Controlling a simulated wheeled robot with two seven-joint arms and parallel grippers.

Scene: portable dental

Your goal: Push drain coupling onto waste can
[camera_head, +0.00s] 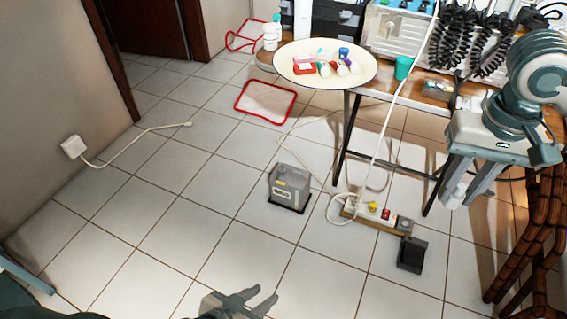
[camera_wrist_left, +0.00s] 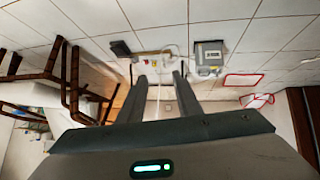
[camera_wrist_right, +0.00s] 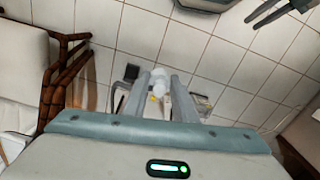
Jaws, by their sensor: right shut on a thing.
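My right gripper (camera_head: 461,198) is at the right of the head view, pointing down, shut on a small white piece (camera_head: 455,191). In the right wrist view this white piece (camera_wrist_right: 160,78) sits between the two fingers; it may be the drain coupling, but I cannot tell for sure. My left gripper (camera_head: 267,296) is at the bottom of the head view, low over the floor tiles. Its fingers are apart and empty, as the left wrist view (camera_wrist_left: 158,75) also shows. I cannot pick out a waste can for certain.
A grey box (camera_head: 290,188) stands on the tiled floor beside a power strip (camera_head: 376,214) and a black pedal (camera_head: 412,254). A table (camera_head: 433,93) with an oval tray (camera_head: 291,54) stands behind. Brown chair legs (camera_head: 525,238) are at right. The left floor is mostly clear.

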